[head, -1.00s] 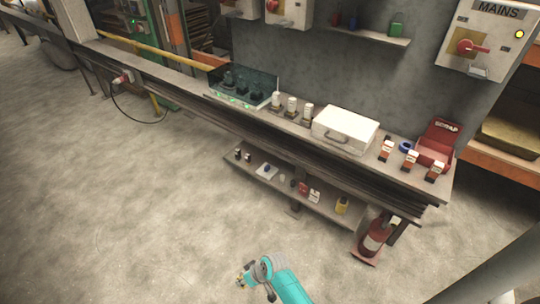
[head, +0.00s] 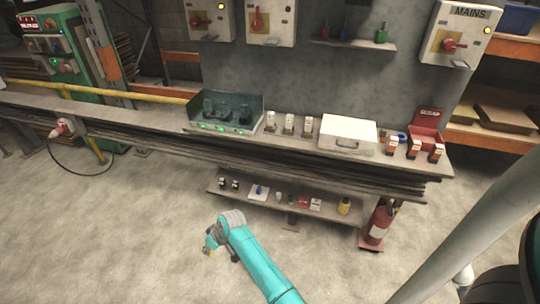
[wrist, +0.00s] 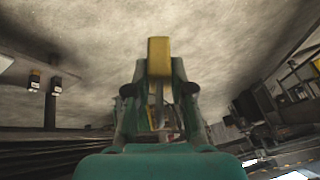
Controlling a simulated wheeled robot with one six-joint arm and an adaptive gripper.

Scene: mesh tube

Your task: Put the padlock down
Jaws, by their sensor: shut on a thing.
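The padlock shows as a yellow block (wrist: 159,58) held at the tips of my gripper in the wrist view. My gripper (wrist: 158,85) is shut on it. The gripper fingers and dark green palm hide its lower part, and I cannot make out the shackle clearly. In the head view my gripper (head: 209,246) is in front of the bench, over the open floor, left of the lower shelf's front. A small yellow spot there (head: 210,252) fits the padlock, but it is too small to read.
The lower shelf (head: 265,210) holds several small items. Floor on the left is clear.

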